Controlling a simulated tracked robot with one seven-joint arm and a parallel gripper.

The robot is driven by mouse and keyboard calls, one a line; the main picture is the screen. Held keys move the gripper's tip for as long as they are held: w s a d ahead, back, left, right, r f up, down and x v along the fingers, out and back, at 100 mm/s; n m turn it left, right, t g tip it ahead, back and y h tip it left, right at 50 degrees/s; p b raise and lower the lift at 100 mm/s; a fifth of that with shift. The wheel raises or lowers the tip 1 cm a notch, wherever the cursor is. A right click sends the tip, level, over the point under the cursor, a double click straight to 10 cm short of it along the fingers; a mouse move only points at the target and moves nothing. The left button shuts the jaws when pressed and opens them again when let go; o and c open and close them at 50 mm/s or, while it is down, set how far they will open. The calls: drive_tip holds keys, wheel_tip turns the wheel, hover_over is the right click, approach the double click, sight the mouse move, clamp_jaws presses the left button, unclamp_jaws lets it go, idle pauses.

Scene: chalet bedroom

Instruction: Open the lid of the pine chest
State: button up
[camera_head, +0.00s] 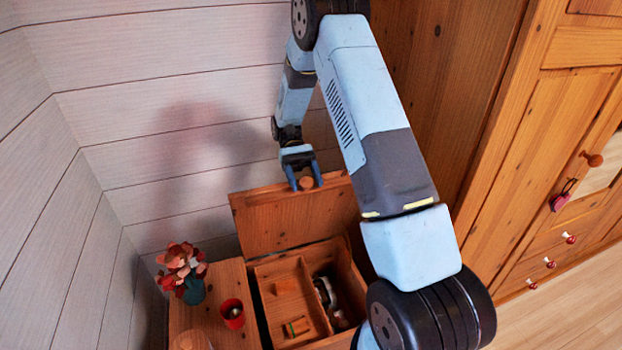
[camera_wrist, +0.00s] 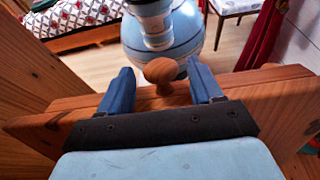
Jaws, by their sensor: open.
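The pine chest (camera_head: 353,283) stands against the wall, and its inside shows in the head view. Its lid (camera_head: 285,222) is raised and leans up at the back of the chest. A round wooden knob (camera_head: 306,183) sits at the lid's upper edge. My gripper (camera_head: 304,186) is at that edge, with its two blue fingers on either side of the knob. In the wrist view the knob (camera_wrist: 161,72) stands between the open fingers, with gaps on both sides. The lid's edge (camera_wrist: 275,75) runs across that view. My arm hides the right part of the chest.
Inside the chest is a wooden tray (camera_head: 262,290) with small items, beside a darker compartment. A small table (camera_head: 222,275) at left holds a vase of red flowers (camera_head: 190,275) and a red pot (camera_head: 232,313). A tall wardrobe (camera_head: 545,140) stands at right, with free floor (camera_head: 560,315) before it.

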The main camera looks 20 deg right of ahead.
drive_tip(key=v, duration=0.7)
drive_tip(key=shift+w, duration=0.25)
